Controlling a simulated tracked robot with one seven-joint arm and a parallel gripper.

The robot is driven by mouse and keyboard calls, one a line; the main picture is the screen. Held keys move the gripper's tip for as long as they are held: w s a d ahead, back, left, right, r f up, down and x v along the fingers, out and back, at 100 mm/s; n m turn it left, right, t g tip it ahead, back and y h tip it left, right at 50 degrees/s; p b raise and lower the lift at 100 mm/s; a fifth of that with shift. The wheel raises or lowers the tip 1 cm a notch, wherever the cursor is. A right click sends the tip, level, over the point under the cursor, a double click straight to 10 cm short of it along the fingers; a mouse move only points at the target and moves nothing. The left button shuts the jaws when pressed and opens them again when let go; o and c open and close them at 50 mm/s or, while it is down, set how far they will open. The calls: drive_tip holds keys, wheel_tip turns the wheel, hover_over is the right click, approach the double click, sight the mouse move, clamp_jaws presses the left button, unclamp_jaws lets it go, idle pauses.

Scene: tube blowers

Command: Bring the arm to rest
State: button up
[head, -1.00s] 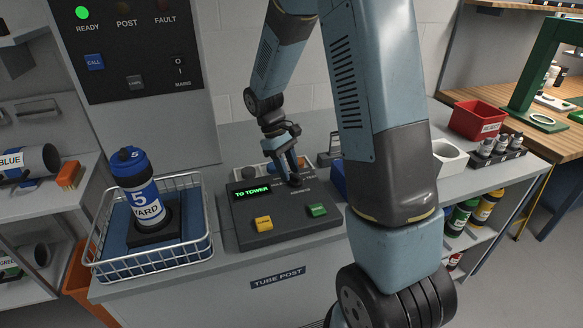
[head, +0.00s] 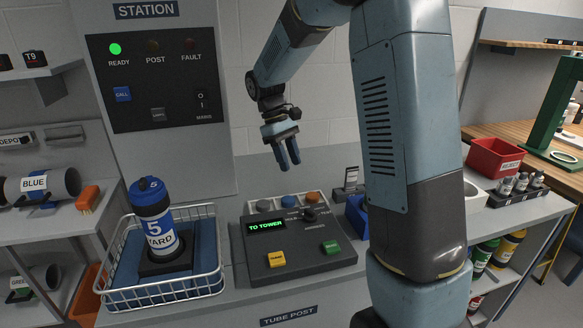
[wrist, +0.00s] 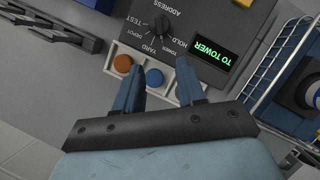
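My gripper (head: 287,160) hangs in the air above the back of the control console (head: 300,258), fingers pointing down. It also shows in the wrist view (wrist: 159,68), where the two blue fingers are apart with nothing between them. The console's black selector knob (head: 310,214) is clear of my fingers; in the wrist view the knob (wrist: 161,27) lies beyond the fingertips. The console display (head: 266,226) reads "TO TOWER" in green.
A blue carrier (head: 152,212) marked "5 YARD" stands upright in a wire basket (head: 165,293) left of the console. Grey, blue and orange caps stand behind the console. A red tray (head: 496,158) sits at right. The wall panel's READY lamp (head: 115,49) glows green.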

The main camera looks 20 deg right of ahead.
drive_tip(key=shift+r, duration=0.1)
drive_tip(key=s+d+r+m+t+y, duration=0.1)
drive_tip(key=s+r, duration=0.5)
drive_tip(key=s, duration=0.7)
drive_tip(key=s+d+r+m+t+y, duration=0.1)
drive_tip(key=s+d+r+m+t, duration=0.3)
drive_tip(key=s, duration=0.9)
drive_tip(key=r+m+t, duration=0.2)
drive_tip(key=t, duration=0.2)
drive_tip(key=shift+y, duration=0.3)
